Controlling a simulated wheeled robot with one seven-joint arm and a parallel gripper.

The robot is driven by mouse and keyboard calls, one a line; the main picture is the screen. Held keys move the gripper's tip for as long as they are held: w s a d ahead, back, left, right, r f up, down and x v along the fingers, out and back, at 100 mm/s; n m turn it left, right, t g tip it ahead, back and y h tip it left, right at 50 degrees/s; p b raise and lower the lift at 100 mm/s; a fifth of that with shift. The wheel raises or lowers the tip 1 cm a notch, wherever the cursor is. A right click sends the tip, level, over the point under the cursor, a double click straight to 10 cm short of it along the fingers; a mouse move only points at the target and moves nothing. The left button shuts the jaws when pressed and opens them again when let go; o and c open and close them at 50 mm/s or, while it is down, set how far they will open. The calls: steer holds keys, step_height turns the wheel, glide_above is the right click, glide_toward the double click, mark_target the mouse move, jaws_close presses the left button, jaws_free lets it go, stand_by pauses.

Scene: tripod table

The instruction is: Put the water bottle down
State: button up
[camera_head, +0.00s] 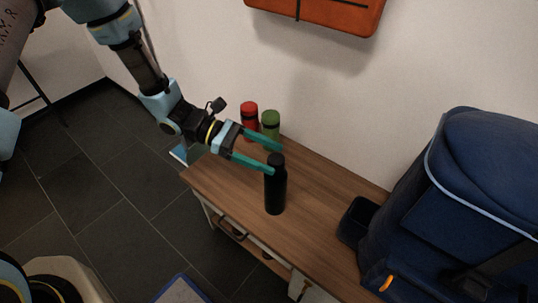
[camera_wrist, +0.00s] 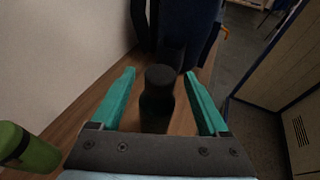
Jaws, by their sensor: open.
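A black water bottle (camera_head: 275,190) stands upright on the wooden table (camera_head: 318,222). My gripper (camera_head: 275,158) is open around the upper part of the bottle. In the wrist view the bottle (camera_wrist: 157,100) stands between the two teal fingers, with a gap visible on both sides. The bottle's base shows on the tabletop in the head view. One finger crosses in front of the bottle's neck there.
A red bottle (camera_head: 249,113) and a green bottle (camera_head: 270,123) stand behind my gripper near the wall. A large blue bag (camera_head: 450,190) and a dark open box (camera_head: 357,217) are at the right. An orange case (camera_head: 325,12) hangs above. Bare tabletop lies right of the bottle.

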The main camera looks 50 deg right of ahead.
steer(key=v, duration=1.1)
steer(key=w+a+r+m+t+y, duration=0.2)
steer(key=w+a+t, duration=0.3)
steer(key=a, duration=0.7)
steer(key=w+a+r+m+t+y, duration=0.1)
steer(key=w+a+r+t, duration=0.3)
steer(key=a, duration=0.9)
steer(key=w+a+r+m+t+y, duration=0.2)
steer(key=w+a+r+t, duration=0.2)
steer(key=a, duration=0.8)
steer(key=w+t, duration=0.2)
steer(key=w, duration=0.1)
steer(key=shift+a+m+y+b, duration=0.25)
steer(key=shift+m+y+b, duration=0.05)
steer(key=shift+m, duration=0.1)
